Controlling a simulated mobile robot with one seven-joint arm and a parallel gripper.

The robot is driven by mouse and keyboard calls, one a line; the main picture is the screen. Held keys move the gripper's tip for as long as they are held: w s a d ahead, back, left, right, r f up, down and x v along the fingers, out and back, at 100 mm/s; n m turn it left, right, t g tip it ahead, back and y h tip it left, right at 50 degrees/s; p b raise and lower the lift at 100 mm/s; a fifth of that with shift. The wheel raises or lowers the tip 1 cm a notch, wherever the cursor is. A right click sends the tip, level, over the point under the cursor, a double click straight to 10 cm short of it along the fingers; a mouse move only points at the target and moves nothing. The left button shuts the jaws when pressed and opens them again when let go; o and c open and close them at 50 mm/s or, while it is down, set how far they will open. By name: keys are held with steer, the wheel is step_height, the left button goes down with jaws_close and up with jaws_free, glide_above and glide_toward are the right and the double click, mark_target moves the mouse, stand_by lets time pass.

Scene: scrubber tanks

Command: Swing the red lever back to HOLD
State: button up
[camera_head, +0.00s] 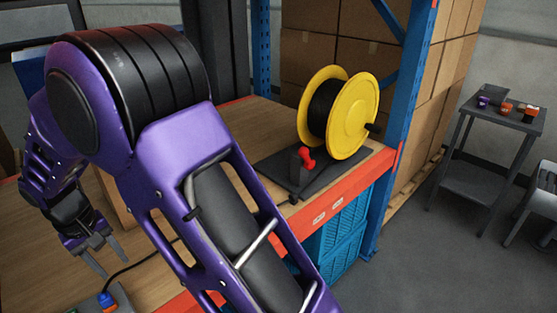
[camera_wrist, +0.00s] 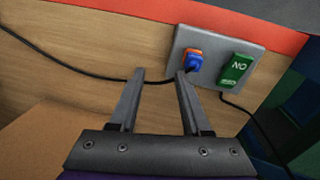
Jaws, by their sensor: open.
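The red lever (camera_head: 307,157) stands on a dark block at the front of a dark base plate (camera_head: 278,177) on the wooden shelf, in the head view. Beside it is a yellow reel (camera_head: 352,121) with a black drum. No HOLD label is legible. My gripper (camera_head: 105,266) is far to the left of the lever, over the shelf, open and empty. In the wrist view my gripper's fingers (camera_wrist: 158,80) are apart and point toward a grey plate (camera_wrist: 258,75) with an orange-and-blue plug (camera_wrist: 193,60) and a green ON switch (camera_wrist: 236,70). The lever is not in the wrist view.
My purple arm crosses the head view in front of the shelf. A blue rack post (camera_head: 402,130) rises right of the reel. A black cable (camera_wrist: 75,72) runs to the plug. A grey side table (camera_head: 498,130) with small items stands right. Bare shelf (camera_head: 255,125) lies left of the reel.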

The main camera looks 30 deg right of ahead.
steer(key=w+d+n+h, duration=0.1)
steer(key=d, duration=0.4)
steer(key=w+d+f+n+h, duration=0.1)
steer(key=d+n, duration=0.1)
steer(key=d, duration=0.3)
steer(key=w+d+f+n+t+h, duration=0.1)
steer(key=w+d+h, duration=0.1)
steer(key=d, duration=0.3)
steer(key=shift+w+d+f, duration=0.1)
steer(key=shift+d+f, duration=0.1)
steer(key=shift+f, duration=0.05)
jaws_close()
steer(key=w+d+r+n+t+h, duration=0.1)
steer(key=d+n+h, duration=0.3)
steer(key=d, duration=0.9)
steer(key=w+d+r+n+t+h, duration=0.2)
steer(key=d+r+n+h, duration=0.1)
steer(key=d+n, duration=0.8)
steer(key=d, duration=0.3)
steer(key=shift+w+d+r+t+h, duration=0.2)
steer(key=shift+w+t+h, duration=0.1)
steer(key=shift+w+h, duration=0.1)
